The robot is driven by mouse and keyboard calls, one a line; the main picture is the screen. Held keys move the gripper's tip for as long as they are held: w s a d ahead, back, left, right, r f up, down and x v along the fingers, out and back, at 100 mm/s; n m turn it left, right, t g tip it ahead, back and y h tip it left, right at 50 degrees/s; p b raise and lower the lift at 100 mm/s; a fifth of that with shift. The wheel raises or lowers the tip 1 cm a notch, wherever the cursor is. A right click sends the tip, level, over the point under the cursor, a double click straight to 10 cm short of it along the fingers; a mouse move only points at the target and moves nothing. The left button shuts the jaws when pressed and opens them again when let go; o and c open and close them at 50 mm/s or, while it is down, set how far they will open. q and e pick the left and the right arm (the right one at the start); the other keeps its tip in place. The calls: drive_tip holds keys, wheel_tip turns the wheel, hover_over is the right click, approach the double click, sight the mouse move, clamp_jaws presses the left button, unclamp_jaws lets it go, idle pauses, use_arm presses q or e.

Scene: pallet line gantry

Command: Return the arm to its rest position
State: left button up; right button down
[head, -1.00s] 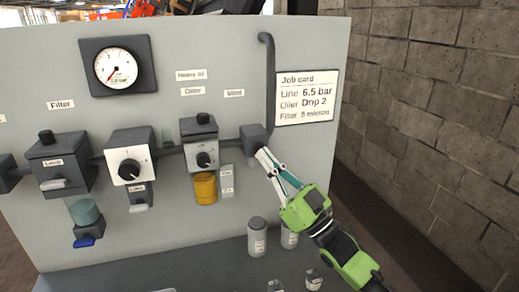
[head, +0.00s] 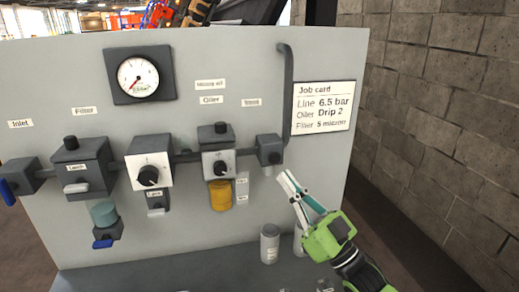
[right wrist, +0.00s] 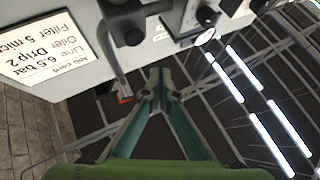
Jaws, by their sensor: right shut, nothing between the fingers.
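My right gripper (head: 287,181) is green with pale fingers and reaches in from the lower right in the head view. Its fingers are shut with nothing between them. The tips are just below and right of the dark end block (head: 269,150) on the panel, apart from it. In the right wrist view the fingers (right wrist: 160,82) converge at the tips, with the panel at upper left. My left gripper does not show.
The grey panel (head: 235,60) carries a gauge (head: 138,76), a filter unit (head: 81,165), an oiler (head: 219,162) with a yellow bowl and a job card (head: 322,107). Grey bottles (head: 270,243) stand on the ledge below the gripper. A block wall (head: 440,120) rises at right.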

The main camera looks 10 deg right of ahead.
drive_tip(key=s+a+f+m+g+h, duration=0.1)
drive_tip(key=s+f+m+g+h, duration=0.2)
drive_tip(key=f, duration=0.8)
drive_tip(key=s+a+f+g+h, duration=0.1)
drive_tip(key=f+g+h, duration=0.3)
drive_tip(key=f, duration=0.6)
drive_tip(key=s+d+f+m+g+h, duration=0.1)
drive_tip(key=s+d+f+g+h, duration=0.15)
drive_tip(key=s+f+g, duration=0.75)
drive_tip(key=s+d+f+m+g+h, duration=0.15)
drive_tip(key=s+f+h, duration=0.4)
drive_tip(key=s, duration=1.05)
wheel_tip(320, 180, down, 28)
drive_tip(key=s+n+y, duration=0.1)
drive_tip(key=s+y, duration=0.1)
drive_tip(key=s+d+f, duration=0.2)
drive_tip(key=s+f, duration=0.5)
drive_tip(key=s, duration=0.1)
drive_tip(key=s+d+f+g, duration=0.1)
drive_tip(key=s+d+f, duration=0.1)
drive_tip(key=s+f, duration=0.6)
drive_tip(key=shift+s, duration=0.4)
